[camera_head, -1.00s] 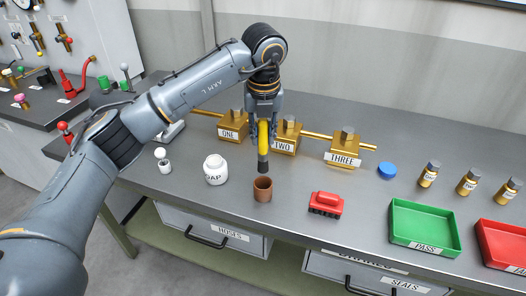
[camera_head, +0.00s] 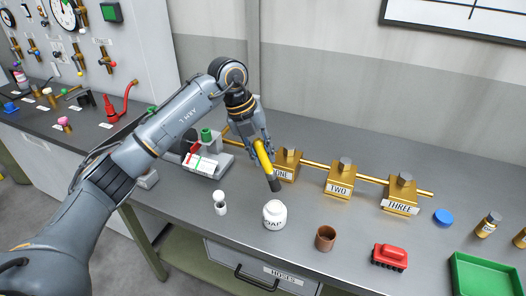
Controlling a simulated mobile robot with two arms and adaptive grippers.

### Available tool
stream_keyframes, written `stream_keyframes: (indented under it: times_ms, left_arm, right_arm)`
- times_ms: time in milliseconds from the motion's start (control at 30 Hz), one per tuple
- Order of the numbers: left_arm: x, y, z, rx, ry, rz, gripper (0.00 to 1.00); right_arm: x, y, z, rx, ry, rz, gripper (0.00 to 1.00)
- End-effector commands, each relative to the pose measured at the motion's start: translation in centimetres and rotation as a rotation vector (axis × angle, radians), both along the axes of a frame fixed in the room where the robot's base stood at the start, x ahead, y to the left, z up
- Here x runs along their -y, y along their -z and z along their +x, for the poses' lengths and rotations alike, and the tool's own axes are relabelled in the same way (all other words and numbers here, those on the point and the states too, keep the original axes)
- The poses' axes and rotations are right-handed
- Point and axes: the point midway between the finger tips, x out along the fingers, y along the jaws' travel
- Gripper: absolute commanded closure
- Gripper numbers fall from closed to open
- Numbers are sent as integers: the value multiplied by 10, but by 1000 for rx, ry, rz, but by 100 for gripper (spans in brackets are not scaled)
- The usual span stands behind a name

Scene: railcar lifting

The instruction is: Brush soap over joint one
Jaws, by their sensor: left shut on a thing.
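My left gripper (camera_head: 259,141) is shut on a brush with a yellow handle (camera_head: 263,157) and a dark tip (camera_head: 274,184). The brush is tilted, its tip down and to the right. The tip is in front of the brass block labelled ONE (camera_head: 287,166); I cannot tell whether they touch. The gripper partly hides that block's left side. Blocks TWO (camera_head: 339,180) and THREE (camera_head: 400,195) stand further right on the same brass pipe. The white soap jar (camera_head: 274,215) stands below the brush tip in the picture. My right gripper is not in view.
A small white container (camera_head: 220,204) stands left of the jar.

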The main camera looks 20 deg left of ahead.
Motion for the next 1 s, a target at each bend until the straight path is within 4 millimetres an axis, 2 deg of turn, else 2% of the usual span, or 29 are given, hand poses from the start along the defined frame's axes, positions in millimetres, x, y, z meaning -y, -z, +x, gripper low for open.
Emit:
stream_keyframes:
  times_ms: [33,100,233,367,633,1000]
  left_arm:
    - [0,5,0,0,0,0,100]
    - [0,9,0,0,0,0,100]
    - [0,22,0,0,0,1,100]
    - [0,37,0,-1,0,1,100]
    - [0,57,0,1,0,1,100]
    - [0,58,0,1,0,1,100]
  right_arm:
    - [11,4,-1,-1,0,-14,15]
    - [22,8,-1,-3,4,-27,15]
    - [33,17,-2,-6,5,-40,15]
    - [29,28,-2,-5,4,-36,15]
    - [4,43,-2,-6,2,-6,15]
    - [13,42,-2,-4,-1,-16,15]
